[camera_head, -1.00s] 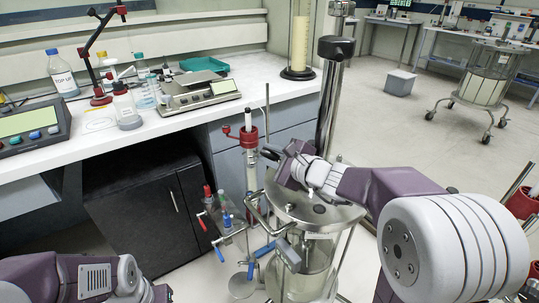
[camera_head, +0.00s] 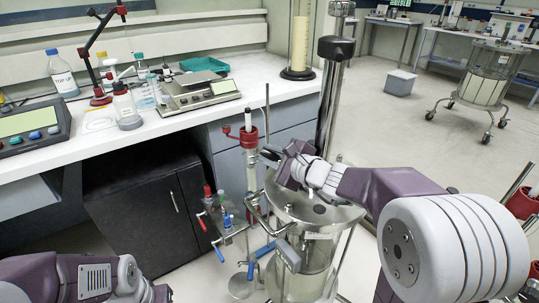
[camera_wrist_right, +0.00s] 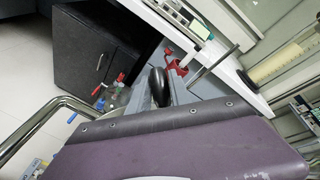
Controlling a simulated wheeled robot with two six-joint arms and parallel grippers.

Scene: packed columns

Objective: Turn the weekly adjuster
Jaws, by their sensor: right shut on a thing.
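My right gripper (camera_head: 273,153) is above the metal lid of the large glass column, near the column's left edge. In the right wrist view its two grey fingers (camera_wrist_right: 157,95) are closed on a black, rounded knob (camera_wrist_right: 158,86), which I take to be the weekly adjuster. The knob is mostly hidden in the head view, and its lower part is hidden by my wrist in the wrist view. My left arm shows at the lower left of the head view, but its gripper is out of view.
The large glass column (camera_head: 318,238) stands below my right wrist, with a thick metal post (camera_head: 333,100) behind it. A thin column with a red collar (camera_head: 249,137) stands just left of the gripper. Blue-handled valves (camera_head: 265,250) and pipes are below. A bench (camera_head: 160,128) runs behind.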

